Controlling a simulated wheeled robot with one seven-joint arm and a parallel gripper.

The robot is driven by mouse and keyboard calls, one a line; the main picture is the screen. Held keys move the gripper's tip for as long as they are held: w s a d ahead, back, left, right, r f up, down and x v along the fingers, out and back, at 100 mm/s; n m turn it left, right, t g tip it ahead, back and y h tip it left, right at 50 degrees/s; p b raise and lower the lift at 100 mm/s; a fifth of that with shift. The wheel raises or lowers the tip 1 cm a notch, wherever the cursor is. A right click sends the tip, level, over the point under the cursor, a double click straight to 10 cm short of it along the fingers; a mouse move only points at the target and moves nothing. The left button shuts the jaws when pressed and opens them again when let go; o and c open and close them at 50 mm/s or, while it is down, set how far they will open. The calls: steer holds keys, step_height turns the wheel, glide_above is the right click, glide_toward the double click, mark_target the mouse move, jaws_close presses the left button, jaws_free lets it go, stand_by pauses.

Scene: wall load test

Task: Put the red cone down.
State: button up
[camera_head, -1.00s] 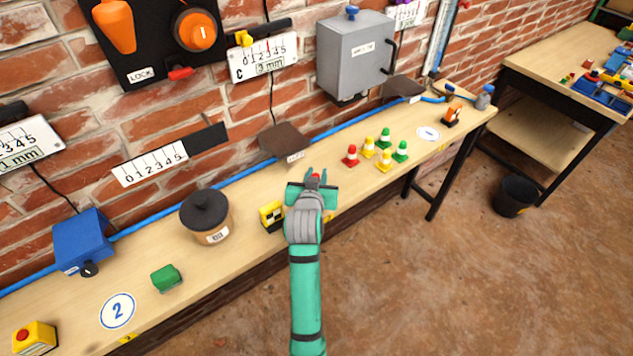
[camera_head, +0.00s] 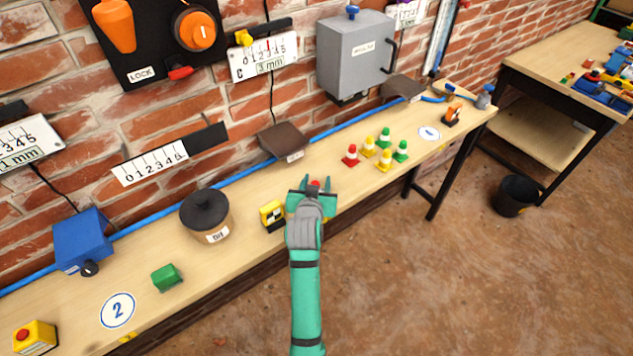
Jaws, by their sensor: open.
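My gripper (camera_head: 316,183) is open above the wooden bench, its two fingers spread to either side of a small red tip, the red cone (camera_head: 315,184). The rest of that cone is hidden behind my gripper, so I cannot tell whether it touches the bench top. Another red cone with a white band (camera_head: 350,156) stands upright on the bench, to the right of my gripper.
Beside that red cone stand yellow cones (camera_head: 384,162) and green cones (camera_head: 401,152). A yellow-and-black block (camera_head: 272,215) sits just left of my gripper. A brown wall bracket (camera_head: 284,141) is behind it. Bare bench top (camera_head: 340,190) lies to the right.

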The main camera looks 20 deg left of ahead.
steer(key=shift+r, duration=0.15)
steer(key=v, duration=1.2)
steer(key=s+d+f, duration=0.5)
steer(key=s+f, duration=0.1)
steer(key=s, duration=0.3)
steer(key=s+d+f, duration=0.5)
steer(key=s+f, duration=0.1)
steer(key=s, duration=0.2)
steer(key=s+d+r+m+t+h, duration=0.1)
steer(key=s+d+r, duration=0.1)
steer(key=s, duration=0.8)
steer(key=s+d+r+t+h, duration=0.1)
steer(key=s+d, duration=0.3)
steer(key=s, duration=0.6)
steer(key=shift+r+m, duration=0.4)
steer(key=shift+r, duration=0.15)
